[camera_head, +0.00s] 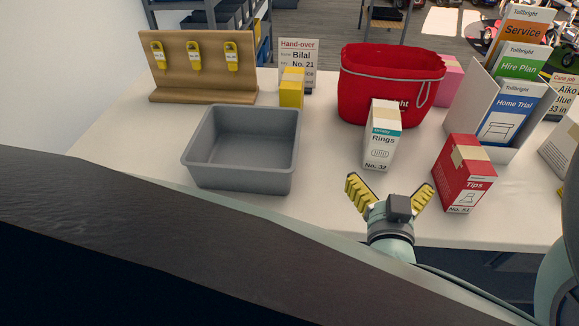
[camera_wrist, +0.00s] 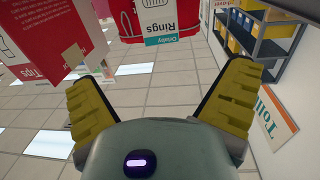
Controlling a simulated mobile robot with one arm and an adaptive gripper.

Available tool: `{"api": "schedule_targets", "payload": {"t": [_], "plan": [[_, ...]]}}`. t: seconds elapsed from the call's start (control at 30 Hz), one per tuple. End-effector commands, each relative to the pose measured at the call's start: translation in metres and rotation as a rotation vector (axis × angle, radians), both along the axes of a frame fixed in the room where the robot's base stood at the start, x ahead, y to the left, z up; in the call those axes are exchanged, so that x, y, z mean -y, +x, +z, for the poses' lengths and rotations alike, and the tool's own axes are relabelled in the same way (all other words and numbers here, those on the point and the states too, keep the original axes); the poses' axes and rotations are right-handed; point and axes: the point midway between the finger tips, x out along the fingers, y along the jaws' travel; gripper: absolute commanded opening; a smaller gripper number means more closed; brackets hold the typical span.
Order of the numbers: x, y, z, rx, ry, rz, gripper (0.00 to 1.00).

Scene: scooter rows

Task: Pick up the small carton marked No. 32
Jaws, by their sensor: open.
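The small carton marked No. 32 (camera_head: 381,142) is white with a teal band and the word Rings. In the wrist view the No. 32 carton (camera_wrist: 158,20) shows upside down at the top middle, ahead of the fingers. My gripper (camera_head: 389,190) is open and empty, its yellow fingers spread, just on the near side of the carton and apart from it. It also shows in the wrist view (camera_wrist: 160,100).
A grey bin (camera_head: 240,180) sits left, with bare table between. A leaflet holder (camera_head: 505,120) is at right, a yellow box (camera_head: 291,92) behind the bin.

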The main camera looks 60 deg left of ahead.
Motion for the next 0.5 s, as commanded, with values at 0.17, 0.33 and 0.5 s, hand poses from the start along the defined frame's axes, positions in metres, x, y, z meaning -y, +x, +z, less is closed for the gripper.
{"api": "schedule_targets", "payload": {"t": [0.17, 0.33, 0.5], "plan": [[-0.016, 0.019, 0.006, 0.008, 0.006, -0.007, 1.0], [-0.033, 0.037, 0.005, 0.004, 0.004, -0.006, 1.0], [-0.05, 0.054, 0.005, 0.004, 0.003, -0.005, 1.0]]}}
